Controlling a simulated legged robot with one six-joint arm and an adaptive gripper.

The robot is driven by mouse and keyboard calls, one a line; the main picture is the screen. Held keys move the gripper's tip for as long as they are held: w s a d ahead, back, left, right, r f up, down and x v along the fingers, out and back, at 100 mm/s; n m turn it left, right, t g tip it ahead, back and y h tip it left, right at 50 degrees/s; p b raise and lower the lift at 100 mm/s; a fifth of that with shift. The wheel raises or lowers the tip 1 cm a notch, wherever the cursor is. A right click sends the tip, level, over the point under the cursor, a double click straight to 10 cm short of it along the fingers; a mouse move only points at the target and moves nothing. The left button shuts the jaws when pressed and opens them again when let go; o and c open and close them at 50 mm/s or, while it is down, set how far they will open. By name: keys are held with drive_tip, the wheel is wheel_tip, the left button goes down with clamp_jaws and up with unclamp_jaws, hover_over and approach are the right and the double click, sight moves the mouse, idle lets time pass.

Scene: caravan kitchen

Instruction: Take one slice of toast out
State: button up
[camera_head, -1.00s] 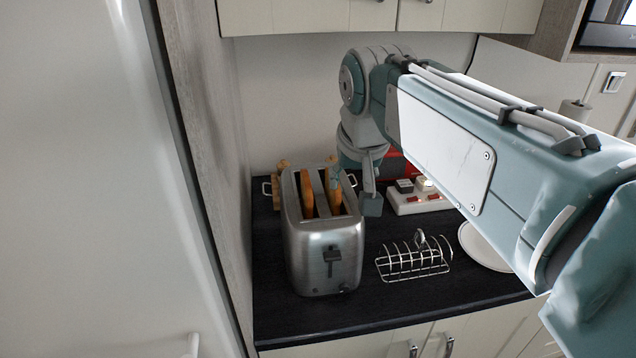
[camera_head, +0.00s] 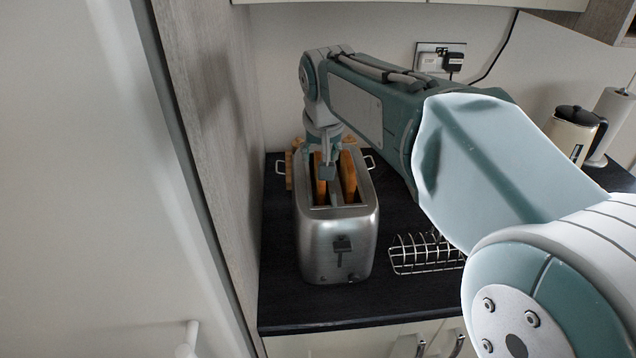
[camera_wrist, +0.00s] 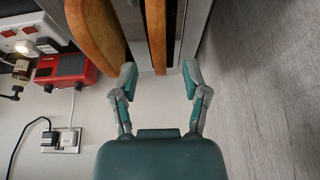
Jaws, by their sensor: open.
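A silver toaster (camera_head: 338,232) stands on the dark counter with two browned toast slices standing in its slots. The left slice (camera_head: 320,190) and the right slice (camera_head: 348,176) stick up above the top. My gripper (camera_head: 320,170) is over the left slice, pointing down. In the wrist view, my open gripper (camera_wrist: 159,80) has its fingers on either side of the line of one slice (camera_wrist: 156,35). The other slice (camera_wrist: 97,32) is left of the fingers. Nothing is held, and I cannot tell whether a finger touches the bread.
A wire toast rack (camera_head: 425,254) stands right of the toaster, partly hidden by my arm. A wood-grain panel (camera_head: 225,150) rises close on the left. A red box (camera_wrist: 68,70) and a wall socket (camera_wrist: 60,140) show in the wrist view. A kettle (camera_head: 572,135) stands at the right.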

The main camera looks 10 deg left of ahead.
drive_tip(key=shift+x, duration=1.5)
drive_tip(key=shift+s, duration=0.1)
clamp_jaws()
drive_tip(key=shift+r, duration=0.1)
drive_tip(key=shift+r, duration=0.45)
wheel_tip(320, 180, up, 3)
drive_tip(key=shift+f, duration=0.2)
drive_tip(key=s+r, duration=0.2)
drive_tip(key=s+d+r, duration=0.1)
drive_tip(key=s+r, duration=0.1)
drive_tip(key=r, duration=0.1)
drive_tip(key=shift+s, duration=0.2)
drive_tip(key=s+d+r, duration=0.2)
drive_tip(key=s+r, duration=0.2)
drive_tip(key=s, duration=0.5)
drive_tip(key=shift+d+r, duration=0.2)
